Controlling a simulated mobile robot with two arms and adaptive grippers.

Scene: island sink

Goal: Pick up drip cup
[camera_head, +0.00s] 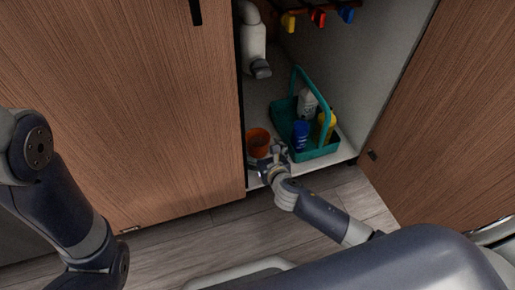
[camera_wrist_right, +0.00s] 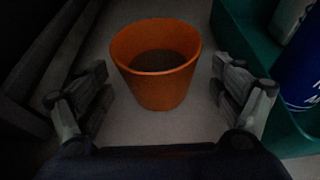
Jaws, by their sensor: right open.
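The drip cup (camera_head: 258,142) is an orange, round, open-topped cup. It stands upright on the pale cabinet floor, just inside the opening, left of the teal caddy. It also shows in the right wrist view (camera_wrist_right: 156,75), with a dark inside. My right gripper (camera_head: 271,160) is at the front of the cabinet, close to the cup. In the right wrist view the fingers (camera_wrist_right: 162,97) are open and spread to either side of the cup's near part, with gaps on both sides. Nothing is held. My left arm shows at the left, but its gripper is out of view.
A teal caddy (camera_head: 318,153) with a handle holds a blue bottle (camera_head: 300,136), a white bottle (camera_head: 307,104) and a yellow one (camera_head: 326,124), close right of the gripper. A grey-white drain pipe (camera_head: 252,42) hangs behind. The right door (camera_head: 455,115) stands open; the left door (camera_head: 115,95) borders the cup.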

